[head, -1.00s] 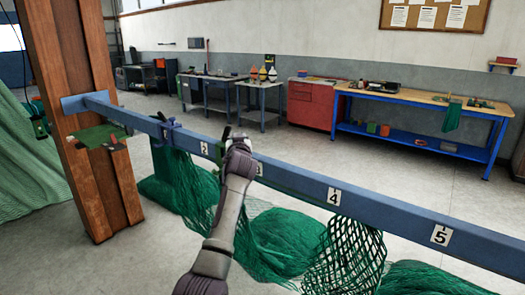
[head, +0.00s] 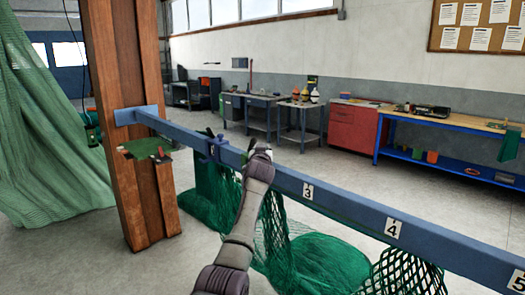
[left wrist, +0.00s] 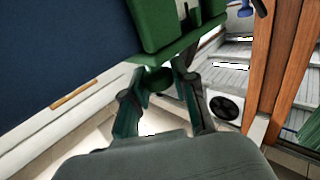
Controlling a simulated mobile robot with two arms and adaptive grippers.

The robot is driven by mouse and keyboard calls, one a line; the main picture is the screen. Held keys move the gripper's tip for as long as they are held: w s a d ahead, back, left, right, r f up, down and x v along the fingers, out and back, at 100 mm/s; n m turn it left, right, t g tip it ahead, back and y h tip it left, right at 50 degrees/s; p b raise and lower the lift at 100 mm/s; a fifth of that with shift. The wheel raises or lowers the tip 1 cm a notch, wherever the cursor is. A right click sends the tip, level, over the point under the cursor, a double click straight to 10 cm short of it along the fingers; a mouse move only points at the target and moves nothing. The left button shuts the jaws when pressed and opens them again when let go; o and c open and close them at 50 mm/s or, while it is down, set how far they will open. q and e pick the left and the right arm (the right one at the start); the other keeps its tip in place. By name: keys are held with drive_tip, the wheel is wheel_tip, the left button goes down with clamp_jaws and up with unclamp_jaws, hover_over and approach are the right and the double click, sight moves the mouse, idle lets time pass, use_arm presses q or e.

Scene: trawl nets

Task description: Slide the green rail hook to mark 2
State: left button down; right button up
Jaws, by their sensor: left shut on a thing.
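The blue rail (head: 345,208) runs from the wooden post toward the lower right, with white number plates on it. Plates 3 (head: 308,192), 4 (head: 393,228) and 5 (head: 517,281) are readable; mark 2 is largely hidden around my gripper. My left gripper (head: 260,153) is at the rail, left of plate 3. In the left wrist view its fingers (left wrist: 158,82) are shut on the lower part of the green rail hook (left wrist: 160,22). In the head view the hook is mostly hidden by my gripper. My right gripper is out of view.
A blue hook (head: 214,148) sits on the rail to the left of my gripper. Green netting (head: 318,262) hangs below the rail and lies on the floor. The wooden post (head: 125,85) carries the rail's left end. Workbenches stand far behind.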

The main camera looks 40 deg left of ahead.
use_arm(q)
drive_tip(key=c, duration=1.3)
unclamp_jaws()
drive_tip(key=shift+s+a+r, duration=0.1)
drive_tip(key=shift+a+r, duration=0.05)
drive_tip(key=shift+r, duration=0.2)
drive_tip(key=shift+o, duration=1.4)
drive_tip(key=shift+a+f, duration=0.1)
drive_tip(key=shift+o, duration=0.4)
drive_tip(key=shift+a+f, duration=0.15)
drive_tip(key=shift+f, duration=0.1)
drive_tip(key=shift+s+d, duration=0.15)
drive_tip(key=shift+d, duration=0.35)
drive_tip(key=v, duration=1.1)
drive_tip(key=shift+a, duration=0.1)
